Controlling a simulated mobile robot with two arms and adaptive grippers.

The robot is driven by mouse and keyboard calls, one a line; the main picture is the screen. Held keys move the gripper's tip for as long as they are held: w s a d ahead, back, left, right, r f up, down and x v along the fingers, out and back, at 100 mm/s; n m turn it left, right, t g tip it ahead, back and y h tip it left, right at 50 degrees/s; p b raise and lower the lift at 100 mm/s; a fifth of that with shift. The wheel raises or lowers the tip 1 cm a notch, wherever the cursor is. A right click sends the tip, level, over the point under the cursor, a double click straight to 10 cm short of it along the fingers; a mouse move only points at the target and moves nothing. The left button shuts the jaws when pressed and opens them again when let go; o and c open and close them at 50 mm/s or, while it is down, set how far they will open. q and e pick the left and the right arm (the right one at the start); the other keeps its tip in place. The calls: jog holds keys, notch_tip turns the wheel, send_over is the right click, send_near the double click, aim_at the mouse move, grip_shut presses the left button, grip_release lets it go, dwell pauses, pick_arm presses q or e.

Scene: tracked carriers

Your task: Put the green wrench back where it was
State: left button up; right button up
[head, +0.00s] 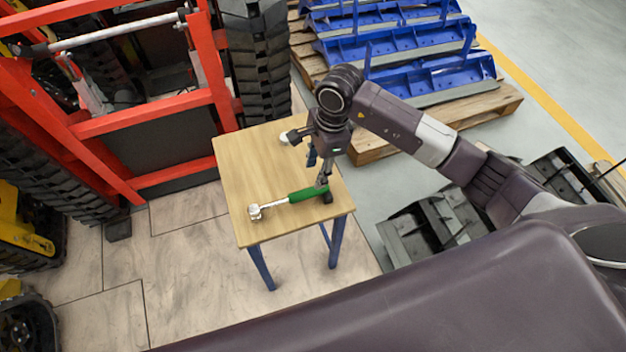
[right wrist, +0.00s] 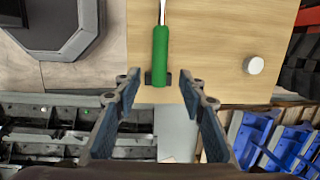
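The green wrench lies across the front part of a small wooden table (head: 245,175), its green handle (head: 308,194) to the right and its metal head (head: 255,211) to the left. A small dark block (head: 327,198) is at the handle's end. My right gripper (head: 318,168) is over the table's right side, near the handle. In the right wrist view the gripper (right wrist: 160,86) is open, and the handle (right wrist: 160,55) points in between its spread fingertips with space on both sides. I cannot tell whether they touch it. My left gripper is not in view.
A white round piece (head: 286,137) is on the table's far edge; it also shows in the right wrist view (right wrist: 254,65). An orange-red frame (head: 150,120) stands left of the table. Blue parts (head: 400,45) lie on pallets behind. Dark metal parts (head: 432,222) are at right.

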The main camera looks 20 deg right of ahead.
notch_tip(320, 180, up, 2)
jog(key=shift+s+d+r, duration=0.1)
jog(key=shift+d+r, duration=0.05)
jog(key=shift+r, duration=0.05)
dwell(0.4)
